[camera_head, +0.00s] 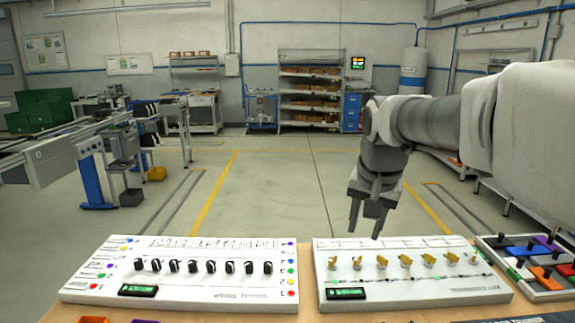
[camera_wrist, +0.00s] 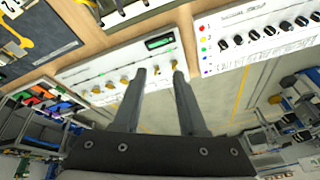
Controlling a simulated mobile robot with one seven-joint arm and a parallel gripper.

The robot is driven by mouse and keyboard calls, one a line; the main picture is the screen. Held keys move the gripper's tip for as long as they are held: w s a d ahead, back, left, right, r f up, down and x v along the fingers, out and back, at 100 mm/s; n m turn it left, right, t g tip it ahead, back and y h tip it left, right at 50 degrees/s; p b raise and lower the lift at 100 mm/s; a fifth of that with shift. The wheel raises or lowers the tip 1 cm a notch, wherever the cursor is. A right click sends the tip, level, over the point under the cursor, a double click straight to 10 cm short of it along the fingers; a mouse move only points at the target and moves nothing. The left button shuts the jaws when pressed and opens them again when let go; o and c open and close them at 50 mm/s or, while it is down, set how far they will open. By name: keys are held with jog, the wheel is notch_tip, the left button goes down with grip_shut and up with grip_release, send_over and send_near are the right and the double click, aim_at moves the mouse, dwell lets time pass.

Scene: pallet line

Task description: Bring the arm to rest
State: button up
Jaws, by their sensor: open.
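My gripper (camera_head: 367,217) hangs from my arm at the right of the head view, fingers pointing down, above and just behind the white panel with brass knobs (camera_head: 420,291). Its two fingers (camera_wrist: 161,72) show apart and empty in the wrist view. The brass-knob panel also shows in the wrist view (camera_wrist: 96,71), past the fingertips. I see no contact between the fingers and the panel, though the exact gap is hard to judge.
A white panel with black knobs (camera_head: 190,288) lies left on the wooden bench (camera_head: 250,315). Behind the bench the floor (camera_head: 270,190) is clear. A conveyor line (camera_head: 60,150) runs at the far left.

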jog(key=s+f+n, duration=0.2)
jog(key=s, duration=0.8)
jog(key=s+f+n+t, duration=0.1)
jog(key=s+f+n, duration=0.1)
jog(key=s, duration=0.9)
jog(key=shift+a+f+n+t+p, duration=0.2)
jog(key=shift+f+n+t+p, duration=0.15)
jog(key=shift+n, duration=0.15)
jog(key=shift+s+d, duration=0.1)
